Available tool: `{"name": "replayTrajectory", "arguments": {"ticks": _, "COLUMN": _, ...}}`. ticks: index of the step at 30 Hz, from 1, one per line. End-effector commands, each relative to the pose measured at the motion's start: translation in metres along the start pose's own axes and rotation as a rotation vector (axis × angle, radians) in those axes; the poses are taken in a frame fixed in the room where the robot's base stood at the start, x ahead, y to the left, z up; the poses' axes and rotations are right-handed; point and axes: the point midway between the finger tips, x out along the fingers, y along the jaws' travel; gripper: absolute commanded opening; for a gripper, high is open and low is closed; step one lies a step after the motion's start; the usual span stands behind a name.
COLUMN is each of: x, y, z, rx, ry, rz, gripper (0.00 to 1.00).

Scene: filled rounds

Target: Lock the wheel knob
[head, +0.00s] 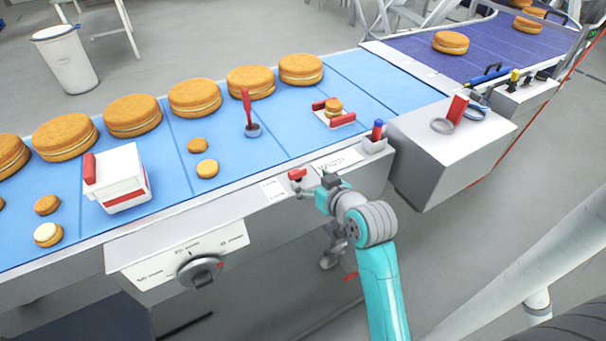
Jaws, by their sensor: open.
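A large round grey knob (200,269) with a red mark sits on the white control panel (150,270) at the front of the conveyor, lower left. A small red knob (297,174) stands on the conveyor's front edge. My gripper (308,189) is open at that edge, just right of and below the small red knob; I cannot tell whether they touch. Nothing shows between its fingers. Which of these is the wheel knob is not clear from this view.
Several large filled rounds (132,115) line the blue belt (375,82). A white box (117,178), a red-handled tool (248,113) and a small tray (334,119) stand on it. A red-and-blue-topped holder (375,144) and a grey cabinet (435,160) are right of my gripper.

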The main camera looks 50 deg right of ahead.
Motion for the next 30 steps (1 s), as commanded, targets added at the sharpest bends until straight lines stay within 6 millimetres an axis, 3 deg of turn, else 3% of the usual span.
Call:
{"name": "replayTrajectory", "arguments": {"ticks": 3, "x": -0.018, "y": 0.000, "z": 0.000, "rx": 0.001, "ry": 0.000, "rz": 0.000, "gripper": 0.79}}
{"name": "replayTrajectory", "arguments": {"ticks": 9, "x": -0.034, "y": 0.000, "z": 0.000, "rx": 0.001, "ry": 0.001, "rz": 0.000, "gripper": 0.79}}
{"name": "replayTrajectory", "arguments": {"ticks": 30, "x": -0.036, "y": -0.002, "z": 0.002, "rx": 0.001, "ry": 0.000, "rz": -0.002, "gripper": 0.79}}
